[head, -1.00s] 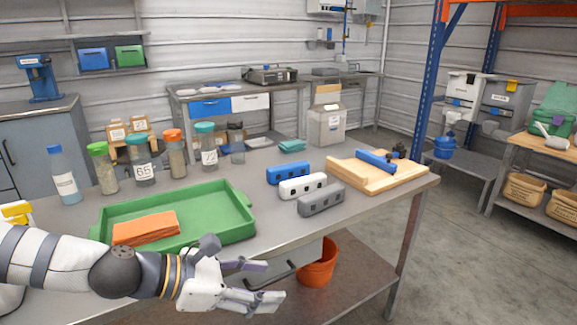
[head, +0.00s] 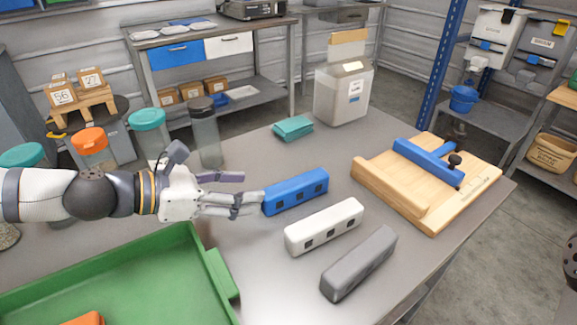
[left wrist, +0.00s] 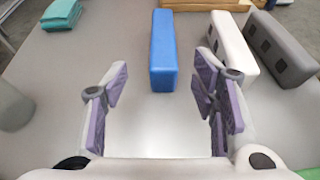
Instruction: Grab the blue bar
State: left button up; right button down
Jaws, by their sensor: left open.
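The blue bar (head: 296,191) lies on the grey table, a rounded block with dark square holes in its side. It also shows in the left wrist view (left wrist: 163,50), ahead of the fingers and roughly between their lines. My left gripper (head: 246,190) is open and empty at the left end of the bar; in the left wrist view its purple-padded fingers (left wrist: 160,100) are spread apart, with bare table between them. A white bar (head: 324,227) and a grey bar (head: 358,264) lie in a row in front of the blue one. My right gripper is not in view.
A wooden fixture (head: 430,190) with a blue clamp bar (head: 428,162) sits to the right. A green tray (head: 130,275) is at front left. Jars, including a clear one with a dark lid (head: 206,135), stand behind my left arm. A teal cloth stack (head: 293,128) lies behind the bars.

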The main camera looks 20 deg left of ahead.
aim_at(293, 186)
pick_arm(q)
jog(key=w+d+f+b, duration=0.1)
jog(key=d, duration=0.1)
jog(key=w+d+f+b, duration=0.1)
jog(key=f+b, duration=0.1)
jog(key=shift+w+d, duration=0.3)
jog(key=shift+d, duration=0.05)
jog(key=x, duration=0.2)
jog(key=b+x, duration=0.1)
jog(key=x, duration=0.1)
jog(key=r+x, duration=0.1)
jog(key=x, duration=0.1)
jog(key=shift+w+b, duration=0.35)
jog(key=shift+w, duration=0.1)
jog(key=shift+w+d, duration=0.2)
jog(key=shift+a+r, duration=0.1)
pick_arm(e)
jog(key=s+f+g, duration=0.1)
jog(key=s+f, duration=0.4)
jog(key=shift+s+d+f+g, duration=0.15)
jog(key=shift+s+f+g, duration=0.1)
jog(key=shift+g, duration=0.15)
pick_arm(q)
grip_shut()
